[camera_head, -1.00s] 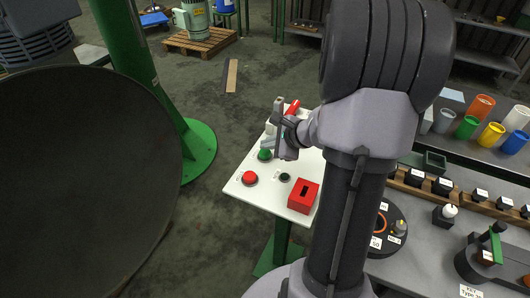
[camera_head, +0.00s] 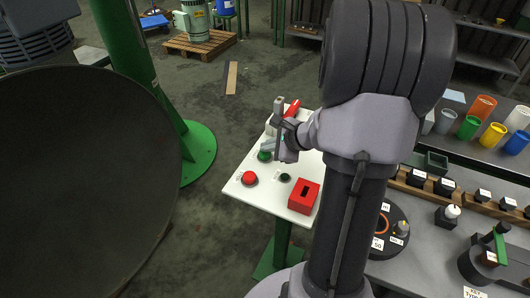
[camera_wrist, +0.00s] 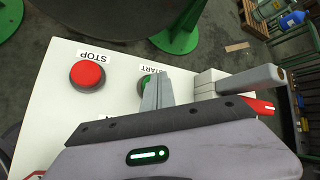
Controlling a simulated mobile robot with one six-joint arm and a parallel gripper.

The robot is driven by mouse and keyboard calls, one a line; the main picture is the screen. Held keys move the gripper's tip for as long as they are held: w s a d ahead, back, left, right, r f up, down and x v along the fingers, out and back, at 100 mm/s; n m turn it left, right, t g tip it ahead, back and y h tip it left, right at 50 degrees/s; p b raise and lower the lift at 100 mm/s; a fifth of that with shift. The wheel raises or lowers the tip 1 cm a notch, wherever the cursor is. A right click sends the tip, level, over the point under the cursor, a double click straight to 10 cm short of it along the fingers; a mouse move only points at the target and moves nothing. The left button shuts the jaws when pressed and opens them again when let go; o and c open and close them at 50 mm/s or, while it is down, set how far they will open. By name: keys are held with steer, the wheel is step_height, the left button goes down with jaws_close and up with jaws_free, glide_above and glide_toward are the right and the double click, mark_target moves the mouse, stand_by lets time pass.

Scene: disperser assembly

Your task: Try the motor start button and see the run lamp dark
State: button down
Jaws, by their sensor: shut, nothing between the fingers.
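The green START button (camera_head: 264,156) sits on the white panel (camera_head: 236,186). In the wrist view the button (camera_wrist: 143,84) is mostly hidden behind my fingers. My gripper (camera_head: 267,145) is shut and empty, with its tips at the button; I cannot tell whether they touch or press it. The red STOP button (camera_head: 249,178) is near the panel's left edge and also shows in the wrist view (camera_wrist: 87,75). A small dark green round piece (camera_head: 285,177), possibly the run lamp, looks unlit.
A red box with a dark slot (camera_head: 303,196) stands on the panel's near corner. A grey handle (camera_wrist: 250,79) on a pale block is close beside my fingers. A green column (camera_head: 140,70) stands left, and a grey bench (camera_head: 420,270) with parts is at right.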

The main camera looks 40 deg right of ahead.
mark_target(267, 154)
steer(key=shift+f+b, duration=0.65)
stand_by(0.4)
stand_by(0.4)
steer(key=shift+r+p, duration=1)
steer(key=shift+r, duration=0.3)
step_height(267, 154, up, 5)
steer(key=p, duration=0.4)
steer(key=shift+r, duration=0.1)
